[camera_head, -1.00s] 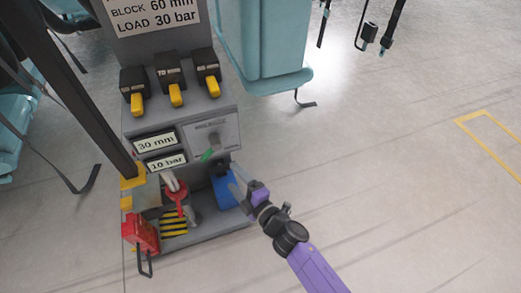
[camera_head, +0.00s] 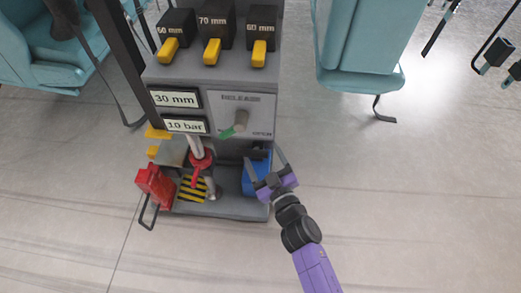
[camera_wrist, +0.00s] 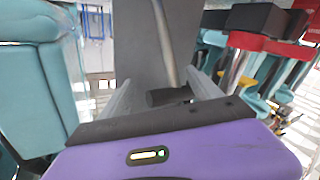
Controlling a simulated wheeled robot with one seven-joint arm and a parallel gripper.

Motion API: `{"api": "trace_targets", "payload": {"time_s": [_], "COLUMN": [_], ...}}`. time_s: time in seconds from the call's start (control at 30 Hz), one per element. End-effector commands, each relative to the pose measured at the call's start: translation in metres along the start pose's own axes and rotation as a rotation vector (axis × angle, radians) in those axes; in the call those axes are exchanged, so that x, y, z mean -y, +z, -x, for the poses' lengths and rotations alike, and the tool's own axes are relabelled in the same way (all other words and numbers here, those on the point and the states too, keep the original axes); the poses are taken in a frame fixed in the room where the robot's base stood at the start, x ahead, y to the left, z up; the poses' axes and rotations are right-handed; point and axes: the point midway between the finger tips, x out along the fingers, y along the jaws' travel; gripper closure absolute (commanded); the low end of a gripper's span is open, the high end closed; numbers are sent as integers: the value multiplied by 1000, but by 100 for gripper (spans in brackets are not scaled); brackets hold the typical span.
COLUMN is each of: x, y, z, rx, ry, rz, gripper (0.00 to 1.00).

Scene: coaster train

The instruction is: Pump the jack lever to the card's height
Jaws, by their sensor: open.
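The jack stand (camera_head: 225,205) has a display reading 30 mm (camera_head: 175,98) and one below it reading 10 bar (camera_head: 185,125). A red jack part (camera_head: 203,163) with a pale upright piece stands in the lower bay above a yellow-black striped plate. My gripper (camera_head: 265,157) is open at the bay's right side, its fingers around or in front of the blue container (camera_head: 256,182). In the wrist view, a pale rod (camera_wrist: 165,45) ends in a dark grip (camera_wrist: 167,96) between my fingers (camera_wrist: 160,95), probably the lever. I cannot tell whether they touch it. The card is out of view.
Three black blocks with yellow handles (camera_head: 213,50) sit on the stand's top. A knob with a green pointer (camera_head: 238,125) is on the panel. A red box (camera_head: 155,186) with a loop handle stands at left. Teal seats (camera_head: 365,50) flank the stand.

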Motion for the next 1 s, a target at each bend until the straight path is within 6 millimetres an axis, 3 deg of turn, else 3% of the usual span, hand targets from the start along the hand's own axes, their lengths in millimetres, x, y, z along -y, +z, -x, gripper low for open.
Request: {"api": "trace_targets", "payload": {"time_s": [0.2,0.53,0.9,1.0], "x": [0,0,0,0], "y": [1,0,0,0], "z": [-21,-24,-24,-23], "rx": [0,1,1,1], "ry": [0,0,0,-1], "rz": [1,2,2,2], "gripper": [27,29,100,100]}}
